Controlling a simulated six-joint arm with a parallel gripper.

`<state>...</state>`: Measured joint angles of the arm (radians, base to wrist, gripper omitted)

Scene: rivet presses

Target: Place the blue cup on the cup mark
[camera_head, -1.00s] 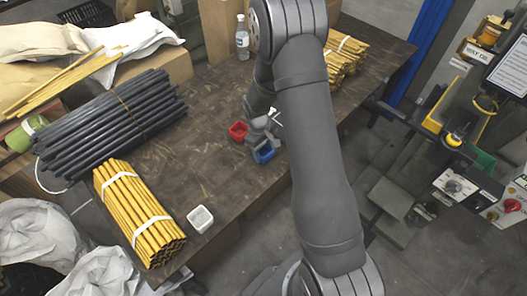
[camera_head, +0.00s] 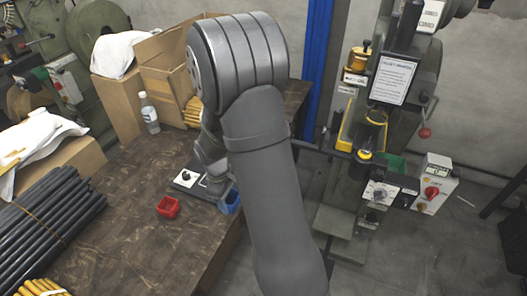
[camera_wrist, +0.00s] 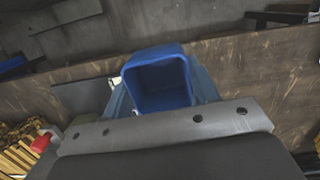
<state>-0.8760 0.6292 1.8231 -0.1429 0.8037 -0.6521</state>
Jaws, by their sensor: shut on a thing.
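The blue cup (camera_head: 229,201) shows in the head view beside the right edge of the brown table, partly hidden by my arm. In the wrist view the blue cup (camera_wrist: 158,82) fills the middle, its open mouth towards the camera. My gripper (camera_wrist: 160,98) is shut on it, with a grey finger on each side. In the head view my gripper is mostly hidden behind my arm. I cannot make out a cup mark for certain in either view.
A red cup (camera_head: 168,207) stands on the table (camera_head: 135,185). A pale plate with a black knob (camera_head: 187,178) lies near my gripper. A water bottle (camera_head: 149,114) and cardboard boxes stand behind. Dark rods (camera_head: 45,215) lie left. A press (camera_head: 375,130) stands right.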

